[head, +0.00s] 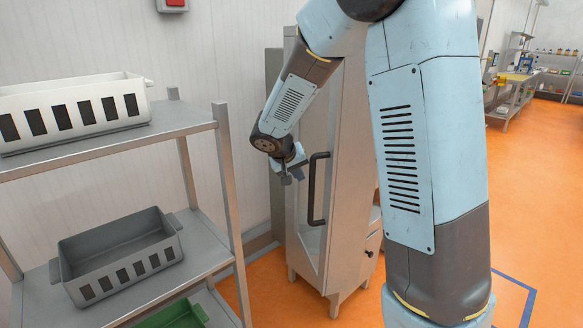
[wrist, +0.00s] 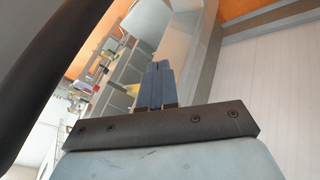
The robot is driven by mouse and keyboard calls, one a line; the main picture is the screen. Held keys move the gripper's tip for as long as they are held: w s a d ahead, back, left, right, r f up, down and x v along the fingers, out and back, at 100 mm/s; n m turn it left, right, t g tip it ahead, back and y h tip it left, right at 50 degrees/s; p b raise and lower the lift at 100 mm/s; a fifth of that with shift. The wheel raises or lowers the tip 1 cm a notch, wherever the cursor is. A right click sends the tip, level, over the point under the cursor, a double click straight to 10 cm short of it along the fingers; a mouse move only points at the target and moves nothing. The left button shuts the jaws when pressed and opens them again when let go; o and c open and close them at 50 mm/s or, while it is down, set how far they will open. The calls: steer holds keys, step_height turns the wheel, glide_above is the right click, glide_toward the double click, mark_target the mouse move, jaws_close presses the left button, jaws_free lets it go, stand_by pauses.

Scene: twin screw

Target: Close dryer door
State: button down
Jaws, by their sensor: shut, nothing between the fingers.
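The dryer is a tall grey cabinet (head: 352,225) in the middle of the head view. A tall glazed panel with a grey frame, apparently its door (head: 311,245), carries a long black vertical handle (head: 313,205). My arm hides the upper part, and I cannot tell how far the door stands open. My gripper (head: 290,178) is just left of the handle's upper end, with no clear contact. In the wrist view its blue-grey fingers (wrist: 158,84) are together and empty. A dark curved bar, probably the handle (wrist: 62,65), fills the left side there.
A metal rack (head: 228,185) stands at the left, holding a white basket (head: 75,112), a grey basket (head: 120,255) and a green one (head: 175,318). A pale wall is behind. Open orange floor (head: 540,190) lies right, with a workbench (head: 512,85) farther back.

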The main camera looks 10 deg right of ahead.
mark_target(321, 164)
steer(key=shift+d+r, duration=0.2)
steer(key=shift+d, duration=1.45)
steer(key=shift+s, duration=0.1)
